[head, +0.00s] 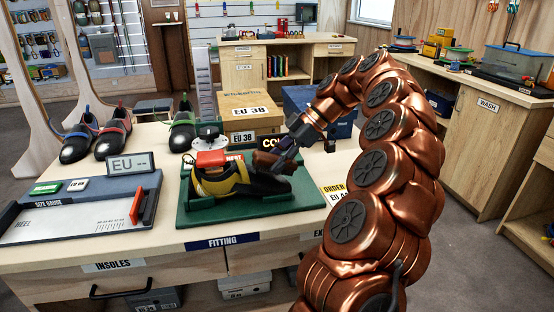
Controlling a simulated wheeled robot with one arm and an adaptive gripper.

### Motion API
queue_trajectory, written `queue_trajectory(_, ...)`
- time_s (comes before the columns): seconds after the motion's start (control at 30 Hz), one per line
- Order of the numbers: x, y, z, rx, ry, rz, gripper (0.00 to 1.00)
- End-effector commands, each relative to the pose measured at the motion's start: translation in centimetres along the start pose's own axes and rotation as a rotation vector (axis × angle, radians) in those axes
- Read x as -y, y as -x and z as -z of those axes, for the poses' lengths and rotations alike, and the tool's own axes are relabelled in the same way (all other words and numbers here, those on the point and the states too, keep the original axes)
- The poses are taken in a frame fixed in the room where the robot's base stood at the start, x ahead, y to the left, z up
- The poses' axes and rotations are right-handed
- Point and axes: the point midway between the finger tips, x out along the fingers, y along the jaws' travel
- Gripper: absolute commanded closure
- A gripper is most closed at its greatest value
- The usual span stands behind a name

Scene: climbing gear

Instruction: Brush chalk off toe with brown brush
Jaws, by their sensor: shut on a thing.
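A yellow and black climbing shoe (215,185) lies in a green fitting cradle (192,213) on the table, with its dark end (268,184) to the right. A red block with a dark knob (209,158) sits above the shoe. My gripper (283,153) is at the right end of the shoe, shut on the brown brush (265,160). The brush is close over the shoe's upper right part. I cannot tell whether its bristles touch the shoe. Any chalk on the toe is too small to make out.
A size gauge (70,228) with a red slider and an EU display (129,164) stands at the left. Several shoes (75,147) stand behind it. A cardboard EU 38 box (249,111) and a dark blue box (300,99) stand behind the cradle.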

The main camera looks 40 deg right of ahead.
Motion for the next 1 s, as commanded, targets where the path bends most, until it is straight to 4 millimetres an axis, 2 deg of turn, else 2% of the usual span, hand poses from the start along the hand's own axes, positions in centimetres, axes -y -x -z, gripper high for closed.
queue_trajectory(1.0, 0.0, -0.97, -0.44, 0.0, 0.0, 0.0, 0.85)
